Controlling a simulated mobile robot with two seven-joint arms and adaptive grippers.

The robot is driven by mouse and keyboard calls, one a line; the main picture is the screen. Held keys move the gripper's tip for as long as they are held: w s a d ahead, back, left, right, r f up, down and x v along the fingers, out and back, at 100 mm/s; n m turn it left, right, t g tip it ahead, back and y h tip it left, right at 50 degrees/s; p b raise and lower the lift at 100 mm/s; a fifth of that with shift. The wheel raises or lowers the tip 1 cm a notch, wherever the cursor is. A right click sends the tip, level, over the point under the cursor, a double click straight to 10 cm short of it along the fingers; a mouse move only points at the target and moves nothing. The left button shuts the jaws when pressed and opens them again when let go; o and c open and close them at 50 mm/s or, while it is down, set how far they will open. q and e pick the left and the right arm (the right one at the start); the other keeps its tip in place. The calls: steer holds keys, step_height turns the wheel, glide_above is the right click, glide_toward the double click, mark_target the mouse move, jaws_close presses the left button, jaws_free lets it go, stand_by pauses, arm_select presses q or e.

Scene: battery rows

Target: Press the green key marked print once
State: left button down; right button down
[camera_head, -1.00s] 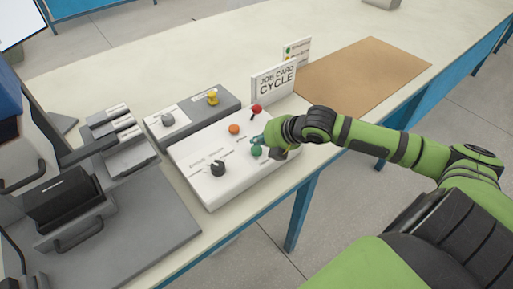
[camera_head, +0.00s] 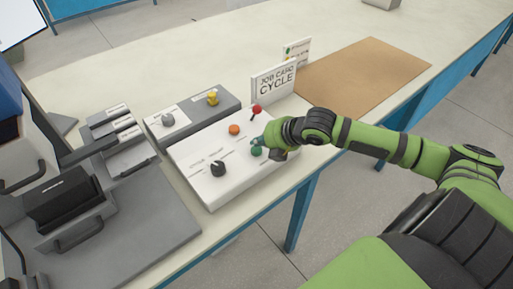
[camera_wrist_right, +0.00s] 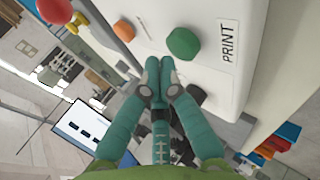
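The green key (camera_head: 257,151) is a round button on the white sloping panel (camera_head: 202,187), near its right edge. In the right wrist view the green key (camera_wrist_right: 183,43) stands raised beside a label (camera_wrist_right: 228,42) reading PRINT. My right gripper (camera_head: 257,142) is at the green key in the head view and partly covers the area around it. In the wrist view my right gripper (camera_wrist_right: 160,66) has its two fingertips together with nothing between them. The tips appear just short of the key's edge; I cannot tell whether they touch. My left gripper is not in view.
The panel also carries an orange button (camera_head: 234,129), a red-knobbed lever (camera_head: 256,108) and a black dial (camera_head: 218,169). A JOB CARD CYCLE sign (camera_head: 275,82) stands behind. A grey box (camera_head: 196,114) with a yellow knob (camera_head: 212,97) is at the back left. A brown mat (camera_head: 375,70) lies clear.

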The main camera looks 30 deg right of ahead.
mark_target(259, 150)
steer(key=shift+f, duration=0.25)
steer(key=shift+f, duration=0.55)
stand_by(0.8)
steer(key=shift+r, duration=0.1)
steer(key=shift+r+p, duration=0.85)
steer(key=shift+p, duration=0.1)
step_height(259, 150, up, 5)
steer(key=p, duration=0.5)
steer(key=shift+r+p, duration=0.1)
steer(key=shift+p, duration=0.2)
